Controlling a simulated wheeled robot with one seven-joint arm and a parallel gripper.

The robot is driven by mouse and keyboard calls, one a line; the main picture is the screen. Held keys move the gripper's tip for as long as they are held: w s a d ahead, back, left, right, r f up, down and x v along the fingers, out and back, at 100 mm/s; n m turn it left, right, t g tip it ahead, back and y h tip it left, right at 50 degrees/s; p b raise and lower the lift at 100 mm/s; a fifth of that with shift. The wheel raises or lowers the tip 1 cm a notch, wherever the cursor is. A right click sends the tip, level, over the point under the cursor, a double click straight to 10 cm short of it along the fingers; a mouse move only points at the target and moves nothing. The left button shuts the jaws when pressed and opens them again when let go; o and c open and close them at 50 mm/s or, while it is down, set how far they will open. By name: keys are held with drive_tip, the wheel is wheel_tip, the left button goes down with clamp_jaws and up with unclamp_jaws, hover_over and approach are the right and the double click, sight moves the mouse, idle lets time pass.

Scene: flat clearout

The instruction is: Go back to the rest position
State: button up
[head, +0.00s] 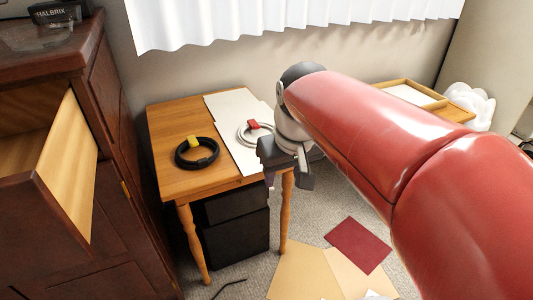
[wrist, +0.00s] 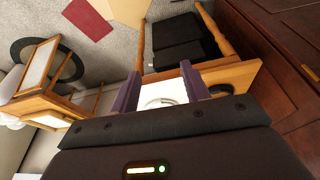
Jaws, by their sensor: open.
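My gripper (head: 284,166) is at the end of my red arm, by the right edge of a small wooden table (head: 172,130) in the head view. In the wrist view my gripper (wrist: 158,84) shows two separated fingers with nothing held between them. Beyond the fingers lies a white sheet (wrist: 176,84) with a ring-shaped coil on it. The arm hides part of the room on the right in the head view.
A black coil (head: 197,153) with a yellow tag and a pale coil (head: 243,134) with a red tag lie on the table. A dark cabinet with an open drawer (head: 72,165) stands left. Folders (head: 300,272) and a red folder (head: 358,245) lie on the carpet.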

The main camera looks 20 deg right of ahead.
idle(0.4)
drive_tip(key=s+a+f+t, duration=0.2)
drive_tip(key=s+a+f, duration=0.2)
drive_tip(key=s, duration=0.4)
drive_tip(key=shift+s+f, duration=0.2)
drive_tip(key=shift+f, duration=0.1)
